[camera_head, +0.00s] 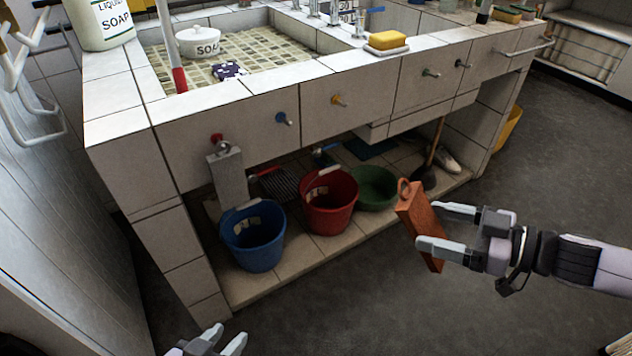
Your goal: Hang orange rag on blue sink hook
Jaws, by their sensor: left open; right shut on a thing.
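The orange rag (421,226) is a stiff, flat orange-brown piece with a loop at its top. My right gripper (432,226) is shut on it and holds it in the air, in front of the sink's lower shelf and to the right of the buckets. The blue sink hook (281,118) is on the front face of the tiled sink, bare, up and to the left of the rag. My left gripper (228,337) is open and empty at the bottom edge, well below the hook.
Other hooks are red (217,140), holding a grey rag (229,176), yellow (338,101) and green (430,73). A blue bucket (254,240), a red bucket (328,205) and a green basin (375,188) stand below. The floor in front is clear.

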